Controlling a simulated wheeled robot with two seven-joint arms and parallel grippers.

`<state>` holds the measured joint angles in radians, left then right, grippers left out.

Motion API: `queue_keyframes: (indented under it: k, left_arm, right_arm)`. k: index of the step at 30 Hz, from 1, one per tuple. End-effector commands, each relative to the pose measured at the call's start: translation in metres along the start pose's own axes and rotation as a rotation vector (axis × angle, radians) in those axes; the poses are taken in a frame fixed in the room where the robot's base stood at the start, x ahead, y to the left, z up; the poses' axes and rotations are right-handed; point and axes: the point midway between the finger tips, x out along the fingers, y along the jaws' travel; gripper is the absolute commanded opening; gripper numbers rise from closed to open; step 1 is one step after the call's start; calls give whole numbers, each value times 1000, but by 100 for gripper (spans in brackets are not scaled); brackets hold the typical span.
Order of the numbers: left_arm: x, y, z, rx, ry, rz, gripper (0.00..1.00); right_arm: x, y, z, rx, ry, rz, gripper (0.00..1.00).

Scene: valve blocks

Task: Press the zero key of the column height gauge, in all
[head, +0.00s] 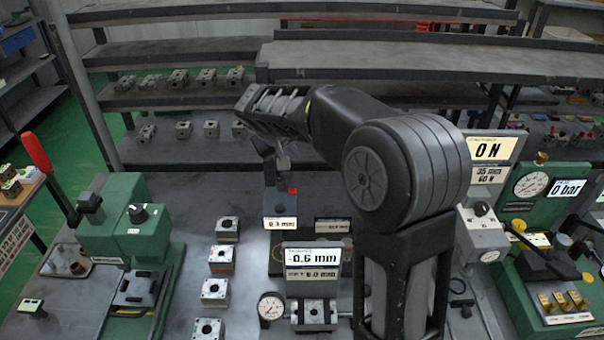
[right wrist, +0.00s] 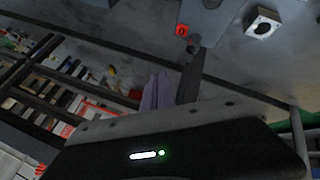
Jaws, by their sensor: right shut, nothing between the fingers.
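The column height gauge (head: 277,204) stands mid-bench, with a small display reading 0.3 mm on its front. Its red zero key (head: 292,190) is on top at the right; the right wrist view shows the red key (right wrist: 182,30) marked with a 0. My right gripper (head: 283,163) is shut and empty, its fingers pointing down, above and slightly left of the key in the head view. In the right wrist view the fingers (right wrist: 178,88) point toward the key, and a gap shows in the picture. My left gripper is not in view.
Valve blocks (head: 215,292) line up to the left. A green machine (head: 120,235) stands farther left, a green pressure rig (head: 545,265) at right. Shelves (head: 180,55) are behind.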

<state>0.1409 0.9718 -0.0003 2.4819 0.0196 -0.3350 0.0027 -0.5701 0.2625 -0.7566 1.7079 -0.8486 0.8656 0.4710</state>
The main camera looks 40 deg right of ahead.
Motion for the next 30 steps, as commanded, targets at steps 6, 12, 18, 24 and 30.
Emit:
queue_keyframes:
  k: [6,12,18,24,30]
  left_arm:
    - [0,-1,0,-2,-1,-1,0]
    - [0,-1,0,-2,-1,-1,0]
    - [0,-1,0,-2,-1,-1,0]
    - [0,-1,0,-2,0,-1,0]
    - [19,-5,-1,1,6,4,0]
  right_arm:
    - [0,-1,0,-1,1,-1,0]
    - [0,-1,0,-1,0,0,0]
    - [7,-4,4,-2,-1,0,0]
    - [24,-13,14,-2,-3,1,0]
    - [49,-27,27,-1,-1,0,0]
